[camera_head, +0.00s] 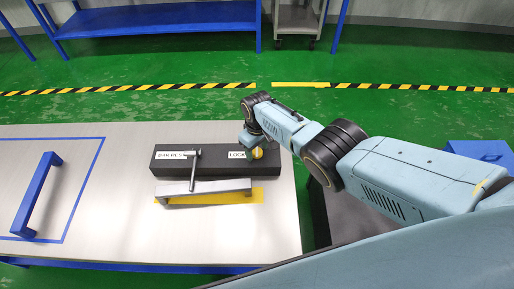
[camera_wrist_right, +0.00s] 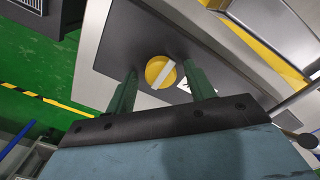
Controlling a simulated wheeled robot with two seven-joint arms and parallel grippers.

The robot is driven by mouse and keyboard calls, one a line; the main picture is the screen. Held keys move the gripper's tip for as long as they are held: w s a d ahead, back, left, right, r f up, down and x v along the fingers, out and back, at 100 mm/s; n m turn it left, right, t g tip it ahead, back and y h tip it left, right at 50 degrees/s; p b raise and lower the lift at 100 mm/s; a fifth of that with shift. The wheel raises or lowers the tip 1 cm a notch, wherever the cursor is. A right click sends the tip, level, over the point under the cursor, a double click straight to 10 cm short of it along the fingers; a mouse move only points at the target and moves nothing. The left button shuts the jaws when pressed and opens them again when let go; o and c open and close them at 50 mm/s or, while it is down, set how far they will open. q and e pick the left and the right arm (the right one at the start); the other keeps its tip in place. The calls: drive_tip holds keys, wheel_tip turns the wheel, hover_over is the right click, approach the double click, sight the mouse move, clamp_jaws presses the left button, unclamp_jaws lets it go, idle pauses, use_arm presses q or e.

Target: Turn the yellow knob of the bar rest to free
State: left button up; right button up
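The bar rest (camera_head: 217,174) is a long black block on the table, with a white label at its left and a LOCK label near its right end. Its round yellow knob (camera_head: 257,153) sits just right of LOCK, partly covered by my right gripper (camera_head: 252,142). In the right wrist view the yellow knob (camera_wrist_right: 154,67) shows a white stripe running diagonally. My right gripper (camera_wrist_right: 161,80) is open there, with one finger on each side of the knob and visible gaps. Whether the fingertips reach knob depth cannot be told. My left gripper is not in view.
A metal T-shaped handle (camera_head: 194,172) stands at the block's left part. A blue handle (camera_head: 37,195) stands inside a blue outline at the left. Bare table lies between.

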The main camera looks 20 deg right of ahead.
sight(257, 151)
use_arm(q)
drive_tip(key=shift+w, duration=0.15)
use_arm(e)
wheel_tip(257, 151, up, 4)
drive_tip(key=p, duration=0.3)
drive_tip(key=shift+f, duration=0.2)
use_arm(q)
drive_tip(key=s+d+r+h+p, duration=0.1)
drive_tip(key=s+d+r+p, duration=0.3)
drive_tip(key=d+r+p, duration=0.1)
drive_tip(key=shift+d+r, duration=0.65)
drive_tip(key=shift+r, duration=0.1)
use_arm(e)
wheel_tip(257, 151, up, 10)
drive_tip(key=shift+f, duration=0.15)
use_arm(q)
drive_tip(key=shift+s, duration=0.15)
